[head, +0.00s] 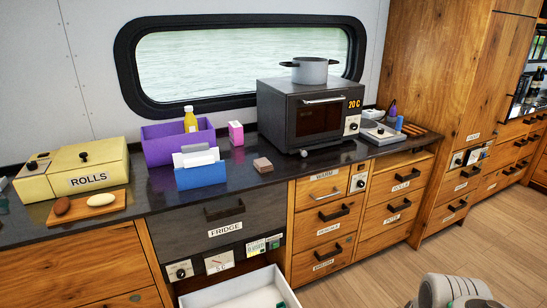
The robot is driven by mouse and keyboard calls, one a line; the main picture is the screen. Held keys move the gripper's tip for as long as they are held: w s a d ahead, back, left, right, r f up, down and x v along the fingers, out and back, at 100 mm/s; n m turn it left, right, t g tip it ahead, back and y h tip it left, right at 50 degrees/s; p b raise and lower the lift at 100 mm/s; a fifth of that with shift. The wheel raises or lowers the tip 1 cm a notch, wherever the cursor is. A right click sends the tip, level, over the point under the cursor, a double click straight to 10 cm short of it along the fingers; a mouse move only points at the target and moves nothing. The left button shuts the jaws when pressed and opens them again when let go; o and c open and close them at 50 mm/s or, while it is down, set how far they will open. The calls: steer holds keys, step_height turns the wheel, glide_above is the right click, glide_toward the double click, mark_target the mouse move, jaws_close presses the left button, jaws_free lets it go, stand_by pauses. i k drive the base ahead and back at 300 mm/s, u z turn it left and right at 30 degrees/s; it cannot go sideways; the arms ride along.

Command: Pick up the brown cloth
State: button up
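A small brown folded thing (262,165), which looks like the brown cloth, lies on the dark counter. It sits in front of the oven's left side and to the right of the blue holder. Nothing touches it, and its top and front show clearly. A grey-white part of my arm shows at the bottom right, over the floor, well away from the counter. The fingers of my gripper are not visible.
The dark counter (240,190) carries a purple bin (175,150), a blue holder (200,177), a pink carton (236,133) and an oven (312,112) with a pot (310,70) on top. A white drawer (235,290) stands open below. Wooden floor (490,245) is clear at right.

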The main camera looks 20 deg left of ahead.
mark_target(263, 165)
steer(key=z, duration=0.8)
steer(key=i, duration=2.65)
steer(key=u, duration=2)
steer(key=i, duration=0.6)
steer(key=u, duration=3.4)
